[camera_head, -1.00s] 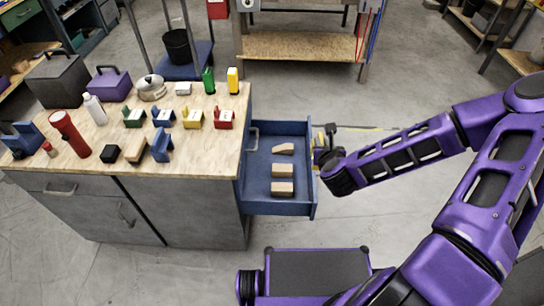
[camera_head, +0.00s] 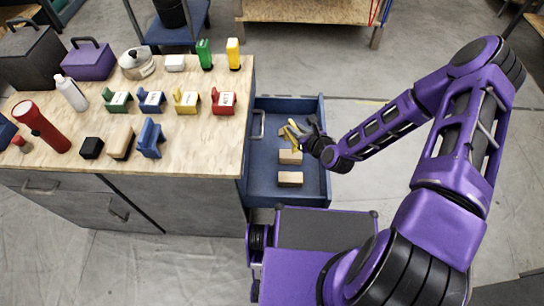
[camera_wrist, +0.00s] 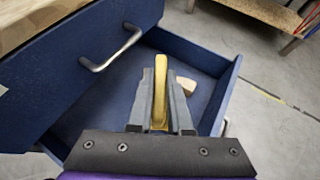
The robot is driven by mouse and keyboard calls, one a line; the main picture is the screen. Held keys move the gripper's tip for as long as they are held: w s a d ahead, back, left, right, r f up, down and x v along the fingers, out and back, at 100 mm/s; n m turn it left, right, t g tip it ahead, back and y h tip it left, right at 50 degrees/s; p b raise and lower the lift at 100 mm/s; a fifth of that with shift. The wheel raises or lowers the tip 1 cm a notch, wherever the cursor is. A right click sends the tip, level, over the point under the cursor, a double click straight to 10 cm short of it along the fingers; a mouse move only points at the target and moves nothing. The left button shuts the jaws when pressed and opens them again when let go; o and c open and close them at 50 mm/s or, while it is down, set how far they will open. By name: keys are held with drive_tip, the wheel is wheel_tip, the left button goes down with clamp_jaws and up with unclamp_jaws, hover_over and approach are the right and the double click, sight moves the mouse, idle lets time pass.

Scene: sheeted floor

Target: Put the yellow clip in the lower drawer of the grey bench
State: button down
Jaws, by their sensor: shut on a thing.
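The yellow clip (camera_wrist: 160,92) is held between the two fingers of my gripper (camera_wrist: 161,110) in the wrist view. In the head view the clip (camera_head: 291,133) and my gripper (camera_head: 305,133) are over the open blue drawer (camera_head: 262,180) at the right side of the grey bench (camera_head: 190,207). A closed blue front with a metal handle (camera_wrist: 110,48) stands above this open drawer in the wrist view. Wooden blocks lie in the drawer, two plain in the head view (camera_head: 290,179); one block (camera_wrist: 187,86) shows beyond my fingers. I cannot tell whether the clip touches the drawer floor.
The bench top holds several coloured holders, including a yellow one (camera_head: 186,101), a red flashlight (camera_head: 42,128), a spray bottle (camera_head: 71,93) and a purple box (camera_head: 88,60). The drawer's far wall (camera_head: 324,140) stands beside my gripper. Open floor lies right of the drawer.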

drive_tip(key=s+a+f+n+g+y, duration=0.2)
drive_tip(key=s+a+f+n+y, duration=0.15)
drive_tip(key=f, duration=0.45)
drive_tip(key=shift+h, duration=0.45)
drive_tip(key=shift+s+a+b+x, duration=0.15)
drive_tip(key=shift+b+x, duration=0.4)
drive_tip(key=shift+x, duration=2.05)
drive_tip(key=shift+s+a+b+x, duration=0.15)
drive_tip(key=shift+b+x, duration=0.4)
drive_tip(key=shift+x, duration=2)
drive_tip(key=shift+s+a+b+x, duration=0.15)
drive_tip(key=shift+b+x, duration=0.4)
drive_tip(key=shift+x, duration=2.05)
drive_tip(key=shift+d+f, duration=0.15)
drive_tip(key=shift+f, duration=0.1)
drive_tip(key=c, duration=0.8)
unclamp_jaws()
drive_tip(key=shift+c, duration=0.2)
drive_tip(key=shift+r, duration=0.1)
drive_tip(key=shift+s+d+r, duration=0.2)
drive_tip(key=shift+d, duration=0.05)
drive_tip(key=p+v, duration=0.2)
drive_tip(key=v, duration=0.9)
